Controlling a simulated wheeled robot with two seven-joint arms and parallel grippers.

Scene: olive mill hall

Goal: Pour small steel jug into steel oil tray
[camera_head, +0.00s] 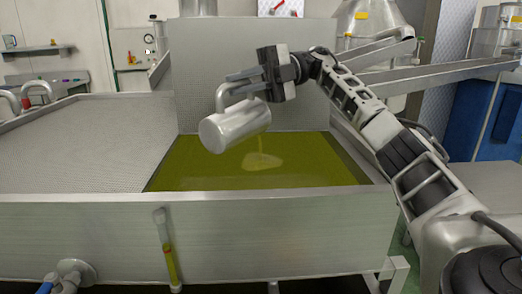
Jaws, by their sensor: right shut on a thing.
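The small steel jug (233,126) is a shiny cylinder with a looped handle. It is tipped almost onto its side above the steel oil tray (200,225), clear of the oil. My right gripper (248,82) is shut on the jug's handle at its upper side. The tray's right part holds green-yellow oil (310,165). A paler patch lies on the oil below the jug, with a faint thin streak above it. The jug's mouth and inside cannot be made out. My left gripper is out of view.
A perforated sloping steel surface (90,140) lies left of the oil, and a tall steel panel (200,60) stands behind it. A sight tube (166,250) with yellow liquid and a pipe fitting (75,272) are on the front. A blue cabinet (497,130) stands at right.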

